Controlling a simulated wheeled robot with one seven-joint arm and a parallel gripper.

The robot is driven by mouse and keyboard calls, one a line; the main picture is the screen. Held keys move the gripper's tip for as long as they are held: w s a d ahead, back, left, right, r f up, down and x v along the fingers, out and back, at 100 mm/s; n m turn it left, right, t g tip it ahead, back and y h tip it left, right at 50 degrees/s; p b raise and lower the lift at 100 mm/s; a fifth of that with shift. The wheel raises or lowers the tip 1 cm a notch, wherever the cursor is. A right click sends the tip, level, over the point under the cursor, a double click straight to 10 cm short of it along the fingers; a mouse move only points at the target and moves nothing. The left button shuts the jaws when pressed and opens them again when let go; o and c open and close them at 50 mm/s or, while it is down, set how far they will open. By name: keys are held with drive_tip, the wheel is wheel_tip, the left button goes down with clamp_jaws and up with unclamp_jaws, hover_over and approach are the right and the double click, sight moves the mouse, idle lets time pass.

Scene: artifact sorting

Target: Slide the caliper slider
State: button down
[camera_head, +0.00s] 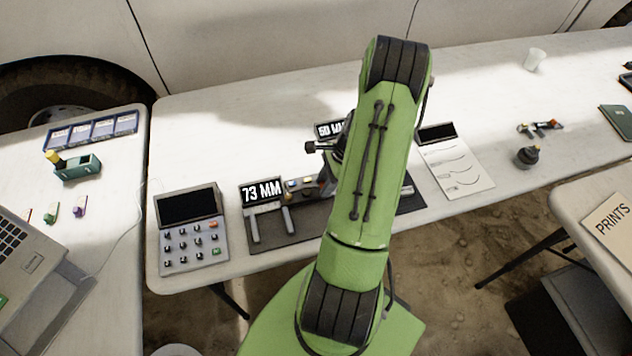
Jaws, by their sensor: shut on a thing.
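The caliper (288,219) lies on a dark mat (283,238) near the front edge of the white table. Two upright metal jaws show at its left part. A display reading "73 MM" (262,192) stands just behind it. My green arm reaches over the table and hides the middle of the caliper and most of its slider. My gripper (326,180) is down at the caliper, right of the display, mostly hidden behind my arm. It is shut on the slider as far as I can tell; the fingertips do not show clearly.
A keypad device (190,230) stands left of the mat. A second display (328,129) reads about "60 MM", partly hidden by my arm. The table's right back is mostly clear.

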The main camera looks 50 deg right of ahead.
drive_tip(key=shift+w+a, duration=0.15)
drive_tip(key=c, duration=0.8)
unclamp_jaws()
drive_tip(key=p+v, duration=0.3)
drive_tip(key=v, duration=1.2)
drive_tip(key=shift+s+r+p, duration=0.2)
drive_tip(key=shift+r+p, duration=0.15)
drive_tip(key=shift+p, duration=0.05)
